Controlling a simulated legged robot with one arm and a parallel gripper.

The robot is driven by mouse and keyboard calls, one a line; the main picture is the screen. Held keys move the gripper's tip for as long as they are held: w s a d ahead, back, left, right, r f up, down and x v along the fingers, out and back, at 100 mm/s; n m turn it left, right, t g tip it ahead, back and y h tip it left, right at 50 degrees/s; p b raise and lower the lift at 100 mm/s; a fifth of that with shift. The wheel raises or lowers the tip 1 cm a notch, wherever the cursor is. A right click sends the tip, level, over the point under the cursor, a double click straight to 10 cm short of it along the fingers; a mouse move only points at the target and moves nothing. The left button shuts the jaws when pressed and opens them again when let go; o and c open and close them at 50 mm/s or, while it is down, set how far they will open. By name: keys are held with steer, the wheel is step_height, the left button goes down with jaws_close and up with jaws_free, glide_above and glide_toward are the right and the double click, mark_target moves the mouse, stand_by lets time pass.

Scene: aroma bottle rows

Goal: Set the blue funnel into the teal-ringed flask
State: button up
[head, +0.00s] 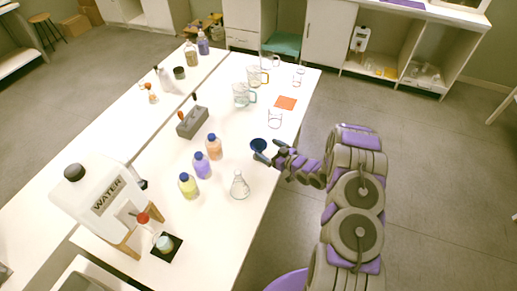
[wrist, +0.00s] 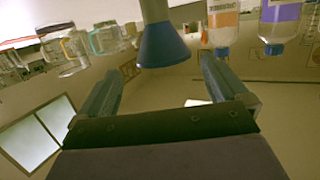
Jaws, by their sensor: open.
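The blue funnel (head: 258,145) is near the table's right edge, with its wide mouth up. In the wrist view, which shows the scene upside down, the funnel (wrist: 163,45) is centred just beyond the fingertips, and its grey stem runs out of frame. What supports it is hidden. My gripper (head: 268,154) is open and empty beside the funnel; in the wrist view its fingers (wrist: 165,75) are spread, with a gap between them. A clear conical flask (head: 240,187) stands upright nearer the table's front; I cannot make out a teal ring on it.
Orange (head: 214,148), purple (head: 202,167) and yellow (head: 188,187) bottles stand left of the flask. A grey block (head: 192,122), glass beakers (head: 243,95) and an orange mat (head: 286,103) lie farther back. A large water jug (head: 100,190) is front left. The table between flask and funnel is clear.

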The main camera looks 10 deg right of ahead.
mark_target(254, 142)
steer(key=shift+b+x, duration=0.5)
steer(key=shift+x, duration=1.9)
steer(key=shift+s+a, duration=0.15)
steer(key=shift+s, duration=0.05)
steer(key=shift+c, duration=0.4)
steer(key=c, duration=1)
steer(key=shift+o, duration=0.2)
steer(key=shift+r, duration=0.1)
